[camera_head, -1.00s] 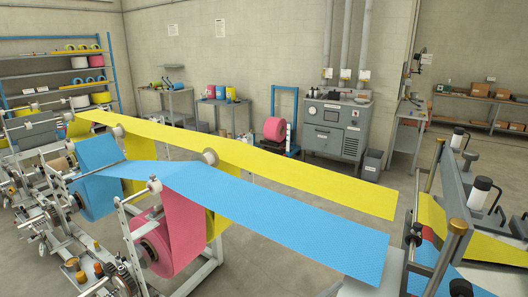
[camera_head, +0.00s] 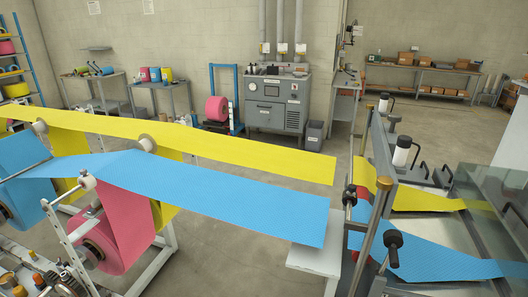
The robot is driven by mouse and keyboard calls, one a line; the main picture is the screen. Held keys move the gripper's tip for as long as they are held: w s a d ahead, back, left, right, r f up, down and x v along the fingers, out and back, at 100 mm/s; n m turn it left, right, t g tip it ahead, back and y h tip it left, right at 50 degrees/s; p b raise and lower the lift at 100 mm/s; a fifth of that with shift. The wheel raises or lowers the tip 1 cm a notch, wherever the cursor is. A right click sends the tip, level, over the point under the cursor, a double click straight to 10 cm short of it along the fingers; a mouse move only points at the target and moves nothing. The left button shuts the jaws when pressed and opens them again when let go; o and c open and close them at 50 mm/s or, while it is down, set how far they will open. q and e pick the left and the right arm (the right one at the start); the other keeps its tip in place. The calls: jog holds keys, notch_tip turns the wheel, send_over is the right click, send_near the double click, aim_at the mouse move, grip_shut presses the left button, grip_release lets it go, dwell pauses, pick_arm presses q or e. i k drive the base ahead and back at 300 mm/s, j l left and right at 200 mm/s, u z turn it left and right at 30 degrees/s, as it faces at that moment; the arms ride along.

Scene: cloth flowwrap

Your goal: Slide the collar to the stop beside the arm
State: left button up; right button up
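Neither of my grippers is in view. I cannot tell for sure which part is the collar or its stop. Candidates are the pale round pieces on the web stand: one at the yellow web's edge (camera_head: 147,143), another further left (camera_head: 40,127), and a smaller one (camera_head: 87,180) on top of an upright post by the blue web. A blue web (camera_head: 230,200) and a yellow web (camera_head: 240,149) run right from the stand and end in the open, short of the machine (camera_head: 383,155). A pink web hangs from the pink roll (camera_head: 95,240) below.
A small white table (camera_head: 317,261) stands under the blue web's end. Black knobs (camera_head: 393,240) stick out from the machine's front. A grey cabinet (camera_head: 275,102), a bin (camera_head: 314,135) and benches line the back wall.

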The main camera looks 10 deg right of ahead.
aim_at(345, 196)
jog(key=i+l+z, duration=0.15)
jog(key=z, duration=0.2)
jog(key=i+l+z, duration=0.35)
jog(key=i+z, duration=0.1)
jog(key=z, duration=0.25)
